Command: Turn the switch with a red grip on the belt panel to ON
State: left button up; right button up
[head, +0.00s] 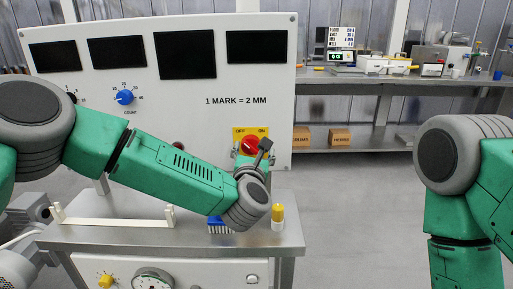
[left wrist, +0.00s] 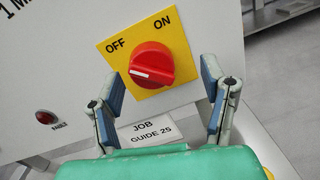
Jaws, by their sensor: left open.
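The switch's red grip (head: 249,145) sits on a yellow plate marked OFF and ON, at the lower right of the belt panel (head: 200,103). In the left wrist view the red grip (left wrist: 152,65) is a round knob. Its white mark points left, on the OFF side of the yellow plate (left wrist: 183,52). My left gripper (head: 253,160) is in front of the switch. In the left wrist view my left gripper (left wrist: 161,84) is open, its fingers apart on either side below the knob, with nothing between them. My right arm shows at the right; its gripper is out of view.
A blue dial (head: 124,97) and dark screens are on the panel. A yellow-capped bottle (head: 278,218) and a blue item (head: 219,226) stand on the ledge below. Open floor lies right.

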aim_at(249, 149)
pick_arm(q)
jog(key=shift+w+a, duration=0.95)
jog(key=shift+w, duration=0.15)
jog(key=shift+w+a, duration=0.2)
jog(key=shift+w, duration=0.1)
jog(key=shift+d, duration=1.1)
jog(key=shift+c, duration=0.5)
jog(key=shift+d, duration=0.15)
jog(key=c, duration=0.7)
jog(key=shift+s+r, duration=0.1)
jog(key=c, duration=0.4)
jog(key=shift+o, duration=0.2)
jog(key=shift+a+f, duration=0.2)
jog(key=shift+a, duration=0.55)
pick_arm(e)
jog(key=shift+a+r, duration=0.2)
jog(key=shift+a, duration=0.45)
